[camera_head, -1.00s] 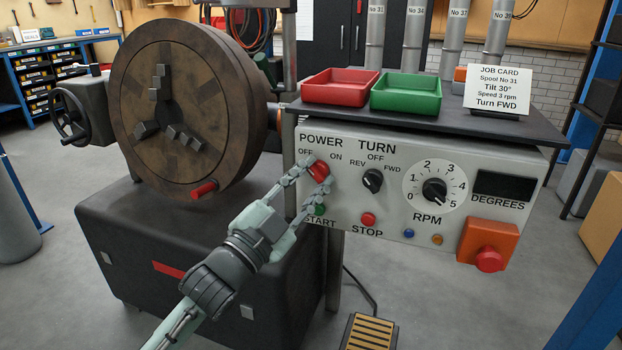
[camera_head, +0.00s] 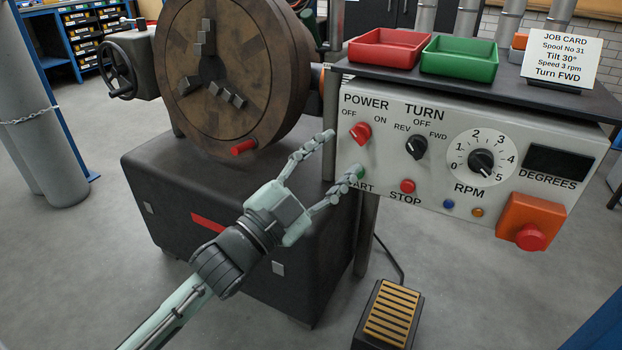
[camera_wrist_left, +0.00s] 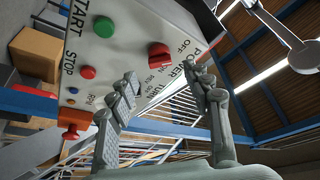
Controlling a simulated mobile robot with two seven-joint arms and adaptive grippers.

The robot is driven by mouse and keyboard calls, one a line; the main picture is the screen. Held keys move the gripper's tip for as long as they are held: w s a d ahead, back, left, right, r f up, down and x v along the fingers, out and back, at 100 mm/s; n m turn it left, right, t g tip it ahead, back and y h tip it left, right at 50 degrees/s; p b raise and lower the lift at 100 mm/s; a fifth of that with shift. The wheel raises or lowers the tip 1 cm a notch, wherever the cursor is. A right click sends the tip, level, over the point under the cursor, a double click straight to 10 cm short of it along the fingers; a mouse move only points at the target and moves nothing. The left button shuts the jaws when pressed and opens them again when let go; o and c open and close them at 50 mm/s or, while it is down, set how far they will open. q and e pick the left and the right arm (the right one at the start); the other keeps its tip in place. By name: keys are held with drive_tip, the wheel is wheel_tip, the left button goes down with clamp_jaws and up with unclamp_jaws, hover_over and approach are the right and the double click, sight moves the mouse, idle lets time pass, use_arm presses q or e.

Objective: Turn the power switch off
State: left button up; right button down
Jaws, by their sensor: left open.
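The red power switch (camera_head: 361,132) is a knob at the upper left of the grey control panel (camera_head: 446,130), under the POWER label. My left gripper (camera_head: 343,155) is open and empty, just left of and below the knob. Its lower fingertip partly covers the green START button (camera_head: 358,173). In the left wrist view the open gripper (camera_wrist_left: 161,72) has its fingers well apart. My right gripper is not in view.
The TURN knob (camera_head: 416,147), RPM dial (camera_head: 482,162), red STOP button (camera_head: 407,186) and emergency stop (camera_head: 530,237) are on the same panel. A large round chuck (camera_head: 222,80) stands left of the panel. A foot pedal (camera_head: 389,315) lies on the floor below.

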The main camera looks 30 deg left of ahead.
use_arm(q)
drive_tip(key=v, duration=0.6)
drive_tip(key=shift+s, duration=0.35)
drive_tip(key=shift+a+f, duration=0.1)
drive_tip(key=w+a+f+n+g+y+p, duration=0.1)
drive_tip(key=a+f+n+g+y+p, duration=0.15)
drive_tip(key=f, duration=0.65)
drive_tip(key=a+f+n+g+y+p, duration=0.1)
drive_tip(key=a+f+n+g+y, duration=0.3)
drive_tip(key=f, duration=0.5)
drive_tip(key=s+f+n+g+y+p, duration=0.1)
drive_tip(key=s+f+n+g+p, duration=0.2)
drive_tip(key=s+f+g, duration=0.7)
drive_tip(key=s+f+n, duration=0.1)
drive_tip(key=s+f, duration=0.4)
drive_tip(key=f, duration=0.2)
drive_tip(key=shift+n, duration=0.35)
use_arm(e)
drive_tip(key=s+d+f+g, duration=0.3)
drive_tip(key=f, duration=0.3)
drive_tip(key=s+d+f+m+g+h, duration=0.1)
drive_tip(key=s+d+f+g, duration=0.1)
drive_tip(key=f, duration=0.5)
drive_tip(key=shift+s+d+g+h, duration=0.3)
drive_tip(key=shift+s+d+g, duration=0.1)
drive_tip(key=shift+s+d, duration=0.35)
use_arm(q)
drive_tip(key=shift+g+y, duration=0.25)
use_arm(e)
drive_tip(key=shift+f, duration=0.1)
